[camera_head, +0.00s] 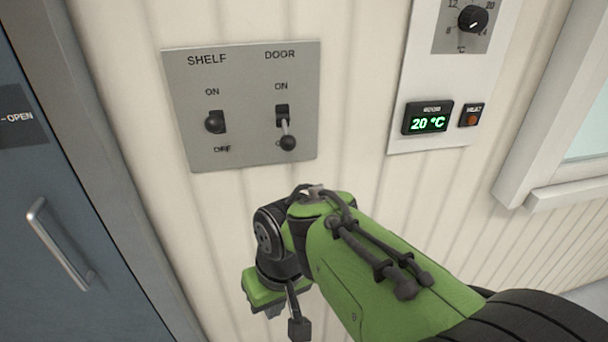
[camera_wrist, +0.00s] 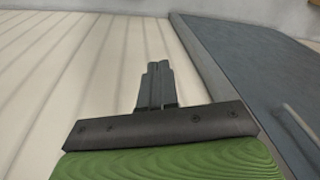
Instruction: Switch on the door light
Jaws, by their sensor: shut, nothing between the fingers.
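A grey switch plate (camera_head: 245,140) is on the white wall in the head view, with two toggles. The DOOR switch (camera_head: 286,135) is on its right side; its lever points down, its ball end covering part of the OFF label. The SHELF switch (camera_head: 215,121) is on the left side with a dark knob; I cannot tell its position surely. My gripper (camera_head: 273,311) is below the plate, apart from it, and mostly hidden by my wrist. In the wrist view my gripper (camera_wrist: 158,66) has its two fingers together, with nothing between them. The plate does not show there.
A blue-grey door (camera_head: 75,200) with a metal handle (camera_head: 60,243) is at the left. A thermostat panel (camera_head: 425,75) with a dial and a 20 °C display is right of the plate. A window frame (camera_head: 555,110) is at far right. Bare wall surrounds the plate.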

